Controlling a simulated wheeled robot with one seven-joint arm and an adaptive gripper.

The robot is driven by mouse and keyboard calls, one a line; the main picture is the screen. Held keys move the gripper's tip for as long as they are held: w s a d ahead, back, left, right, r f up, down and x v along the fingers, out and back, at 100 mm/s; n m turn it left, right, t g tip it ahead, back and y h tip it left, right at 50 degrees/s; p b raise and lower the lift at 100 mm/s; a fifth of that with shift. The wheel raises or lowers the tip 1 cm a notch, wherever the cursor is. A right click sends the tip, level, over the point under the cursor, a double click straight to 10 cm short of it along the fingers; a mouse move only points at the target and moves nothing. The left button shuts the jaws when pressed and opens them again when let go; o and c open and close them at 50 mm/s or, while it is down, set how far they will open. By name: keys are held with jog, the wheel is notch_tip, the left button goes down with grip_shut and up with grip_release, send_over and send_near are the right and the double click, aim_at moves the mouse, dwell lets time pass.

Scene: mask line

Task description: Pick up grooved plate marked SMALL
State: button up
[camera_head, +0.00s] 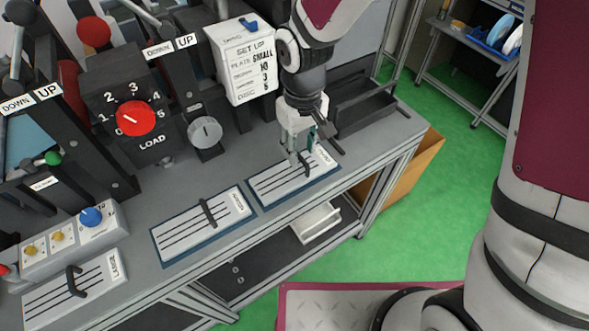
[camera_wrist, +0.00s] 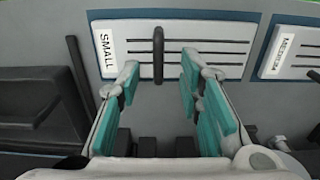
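The grooved plate marked SMALL (camera_head: 274,188) lies on the bench, on a blue-edged base, at the right of the row. It has a black upright handle (camera_wrist: 158,55) across its middle and shows in the wrist view (camera_wrist: 215,58) with its label at the left. My gripper (camera_head: 301,160) is over this plate, fingers pointing down. In the wrist view its teal-padded fingers (camera_wrist: 158,78) are spread apart, with the handle lying between their lines and a gap on both sides. Nothing is held. Whether the fingertips are level with the handle is hard to tell.
A second grooved plate (camera_head: 181,239), marked MEDIUM in the wrist view (camera_wrist: 297,58), lies to the left, and one marked LARGE (camera_head: 93,288) lies farther left. A LOAD dial box (camera_head: 130,105) and a set-up sign (camera_head: 243,70) stand behind the plates.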

aim_at(301, 158)
notch_tip(301, 158, down, 4)
jog(key=shift+f, duration=0.15)
jog(key=shift+c, duration=0.3)
grip_shut()
